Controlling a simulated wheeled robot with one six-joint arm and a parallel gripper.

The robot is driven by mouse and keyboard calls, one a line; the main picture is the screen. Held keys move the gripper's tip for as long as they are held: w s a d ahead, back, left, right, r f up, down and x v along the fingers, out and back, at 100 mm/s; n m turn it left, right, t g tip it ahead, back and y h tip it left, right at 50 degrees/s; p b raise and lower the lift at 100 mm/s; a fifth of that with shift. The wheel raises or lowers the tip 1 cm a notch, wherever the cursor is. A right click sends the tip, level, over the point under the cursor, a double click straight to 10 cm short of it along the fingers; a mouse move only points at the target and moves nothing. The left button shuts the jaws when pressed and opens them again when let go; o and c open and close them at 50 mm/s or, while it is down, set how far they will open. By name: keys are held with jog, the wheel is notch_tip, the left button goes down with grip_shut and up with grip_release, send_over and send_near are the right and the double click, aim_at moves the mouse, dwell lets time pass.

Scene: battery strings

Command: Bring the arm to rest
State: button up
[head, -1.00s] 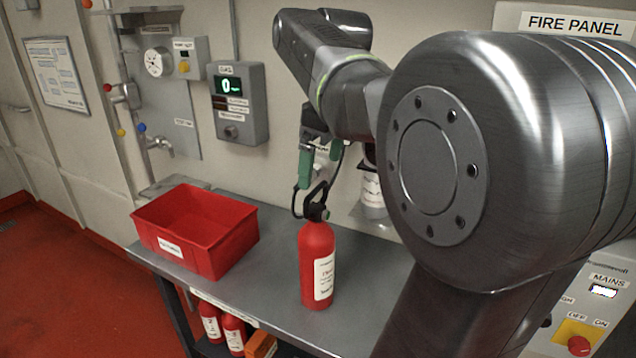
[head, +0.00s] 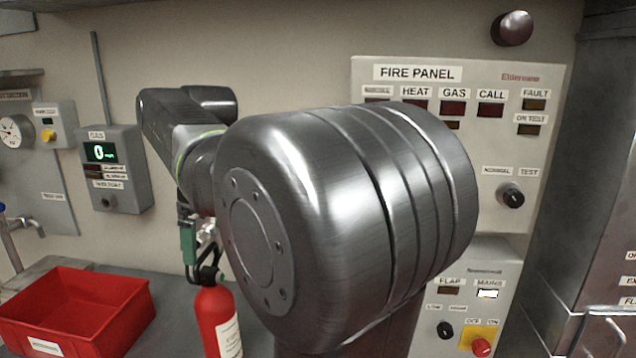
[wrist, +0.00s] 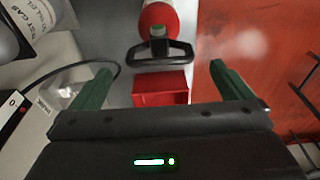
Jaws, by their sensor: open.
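My gripper (wrist: 160,85) is open, its two green fingers apart with nothing held between them. In the head view its green finger (head: 188,240) shows above the red extinguisher (head: 215,320); the rest of the gripper is partly hidden behind my arm. The extinguisher stands upright on the grey bench. In the wrist view the extinguisher (wrist: 158,15) and its black handle lie ahead of the fingers, apart from them as far as I can tell. My arm's large joint fills the middle of the head view.
A red bin (head: 130,325) stands on the bench at lower left. A gas meter (head: 115,168) is on the wall behind. The fire panel (head: 540,150) with its knobs is at right, and a grey cabinet (head: 595,200) is at far right.

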aim_at(206, 251)
jog(key=f, duration=0.4)
jog(key=a+f, duration=0.1)
jog(key=f, duration=0.2)
jog(key=shift+r, duration=1.55)
